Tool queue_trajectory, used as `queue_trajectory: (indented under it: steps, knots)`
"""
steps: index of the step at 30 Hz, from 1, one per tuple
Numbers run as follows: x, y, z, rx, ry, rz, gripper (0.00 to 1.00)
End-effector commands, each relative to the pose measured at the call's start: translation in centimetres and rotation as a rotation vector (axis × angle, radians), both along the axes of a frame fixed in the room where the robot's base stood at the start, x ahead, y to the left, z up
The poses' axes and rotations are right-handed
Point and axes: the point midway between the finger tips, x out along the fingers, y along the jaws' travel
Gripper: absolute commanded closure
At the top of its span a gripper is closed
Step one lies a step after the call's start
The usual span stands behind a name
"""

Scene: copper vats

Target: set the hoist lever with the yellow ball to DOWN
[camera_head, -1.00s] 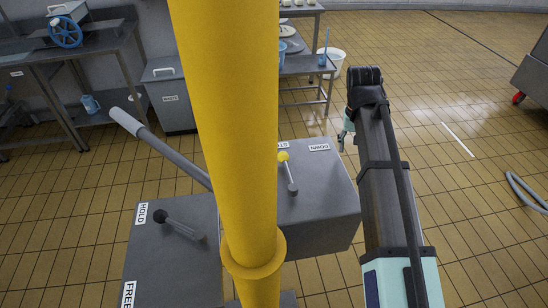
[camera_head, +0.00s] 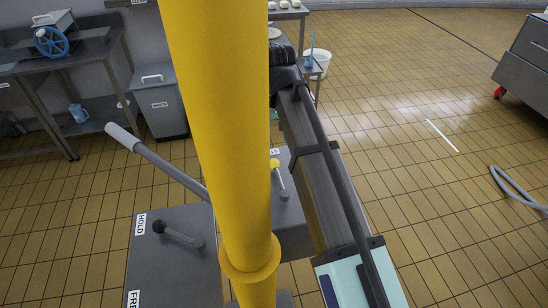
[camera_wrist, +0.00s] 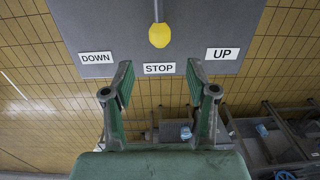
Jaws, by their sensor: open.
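The hoist lever's yellow ball (camera_head: 275,163) shows beside the yellow post, on a short grey stem rising from a grey box (camera_head: 291,218). In the wrist view the ball (camera_wrist: 160,36) is at top centre, in line with the STOP label (camera_wrist: 159,69). The DOWN label (camera_wrist: 95,57) is to its left and the UP label (camera_wrist: 221,54) to its right. My gripper (camera_wrist: 160,83) is open and empty, its fingertips on either side below the ball in the picture, apart from it. In the head view my gripper is hidden behind the post and arm.
A thick yellow post (camera_head: 220,130) stands in front of the box. A long grey lever (camera_head: 155,155) slants up left. A second box (camera_head: 172,260) carries a black-knobbed lever (camera_head: 178,234) and a HOLD label.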

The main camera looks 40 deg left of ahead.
Motion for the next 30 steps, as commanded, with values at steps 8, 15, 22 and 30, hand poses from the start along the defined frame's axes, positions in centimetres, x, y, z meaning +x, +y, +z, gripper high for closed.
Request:
queue_trajectory:
  steps: [8, 15, 22, 30]
  knots:
    - [-0.2, -0.1, -5.0, -0.002, 0.001, 0.000, 0.42]
    - [-0.2, 0.0, -8.2, -0.001, 0.001, 0.000, 0.42]
    - [-0.2, 0.1, -9.6, 0.000, 0.000, 0.000, 0.42]
    - [-0.2, 0.1, -9.7, 0.001, -0.001, 0.000, 0.42]
